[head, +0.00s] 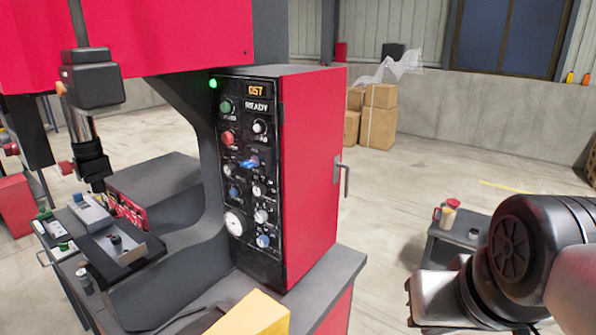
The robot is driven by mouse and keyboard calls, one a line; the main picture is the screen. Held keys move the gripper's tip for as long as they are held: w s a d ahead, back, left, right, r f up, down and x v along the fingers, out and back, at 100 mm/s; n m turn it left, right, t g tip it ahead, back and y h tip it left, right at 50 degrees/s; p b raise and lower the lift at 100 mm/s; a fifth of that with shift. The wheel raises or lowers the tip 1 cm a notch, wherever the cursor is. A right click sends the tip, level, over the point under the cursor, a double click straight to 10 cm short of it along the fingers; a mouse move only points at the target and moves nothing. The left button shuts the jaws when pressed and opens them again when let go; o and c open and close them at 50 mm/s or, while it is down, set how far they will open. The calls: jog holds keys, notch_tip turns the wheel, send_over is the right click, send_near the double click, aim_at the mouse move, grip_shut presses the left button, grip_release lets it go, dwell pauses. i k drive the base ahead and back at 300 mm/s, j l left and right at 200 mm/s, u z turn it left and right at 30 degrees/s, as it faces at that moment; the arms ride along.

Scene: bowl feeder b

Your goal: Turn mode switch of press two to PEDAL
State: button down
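The press control panel (248,180) is a black upright face on a red cabinet (310,170), left of centre. It bears a green button (225,106), a red button (228,138), several rotary knobs, and a switch with a blue handle (249,163). The labels are too small to read, so I cannot tell which knob is the mode switch or where it points. My arm enters at the lower right, with a silver part (437,296) at its end, well apart from the panel. No fingertips can be made out.
A round gauge (235,223) sits low on the panel. The cabinet's side has a door handle (342,175). Cardboard boxes (378,125) stand behind on open floor.

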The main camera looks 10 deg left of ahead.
aim_at(230, 169)
jog(key=u, duration=1)
jog(key=i, duration=0.05)
